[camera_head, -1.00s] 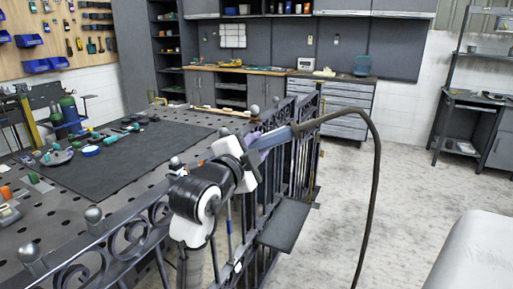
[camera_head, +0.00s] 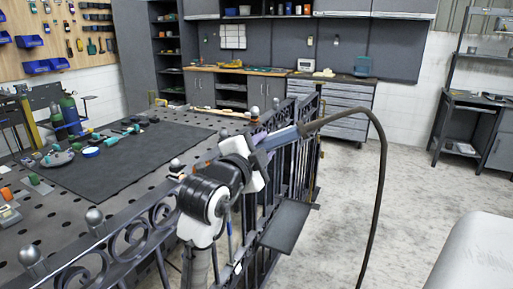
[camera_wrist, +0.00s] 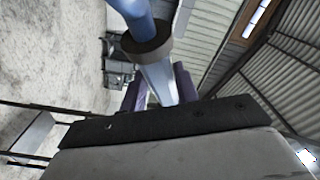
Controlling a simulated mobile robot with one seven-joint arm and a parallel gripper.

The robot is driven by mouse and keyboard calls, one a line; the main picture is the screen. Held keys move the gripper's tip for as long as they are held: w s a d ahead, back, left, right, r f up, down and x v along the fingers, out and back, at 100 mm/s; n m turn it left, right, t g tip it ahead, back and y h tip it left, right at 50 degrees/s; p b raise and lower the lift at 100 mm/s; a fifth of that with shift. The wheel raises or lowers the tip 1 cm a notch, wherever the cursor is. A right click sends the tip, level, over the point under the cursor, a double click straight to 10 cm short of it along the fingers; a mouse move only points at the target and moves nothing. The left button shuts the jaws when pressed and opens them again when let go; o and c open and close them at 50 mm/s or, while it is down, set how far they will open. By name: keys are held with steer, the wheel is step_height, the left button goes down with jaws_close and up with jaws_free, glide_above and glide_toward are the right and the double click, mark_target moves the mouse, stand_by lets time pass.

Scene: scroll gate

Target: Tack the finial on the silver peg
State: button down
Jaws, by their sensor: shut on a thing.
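My gripper (camera_head: 262,140) is shut on a blue-grey torch-like tool (camera_head: 284,137), above the top rail of the gate (camera_head: 150,222). In the wrist view, the purple fingers (camera_wrist: 158,88) lie on both sides of the tool's pale barrel (camera_wrist: 156,78), below a dark collar (camera_wrist: 147,46). Its tip is hidden. I cannot tell which peg is silver.
A dark cable (camera_head: 381,170) arches from the tool down to the right. A perforated table (camera_head: 60,215) with a dark mat (camera_head: 110,165) and small items lies left of the gate. A dark shelf plate (camera_head: 285,226) juts from the gate.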

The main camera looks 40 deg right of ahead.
mark_target(299, 132)
steer(key=shift+s+d+r+p, duration=0.45)
steer(key=shift+s+d+r, duration=0.15)
steer(key=shift+s+d, duration=0.25)
steer(key=shift+s+d+r+p, duration=0.5)
steer(key=shift+s+d+r, duration=0.05)
steer(key=shift+s+d, duration=0.3)
steer(key=shift+s+d+r+p, duration=0.45)
steer(key=shift+s+d+r, duration=0.15)
steer(key=shift+s+d, duration=0.35)
steer(key=shift+s, duration=0.05)
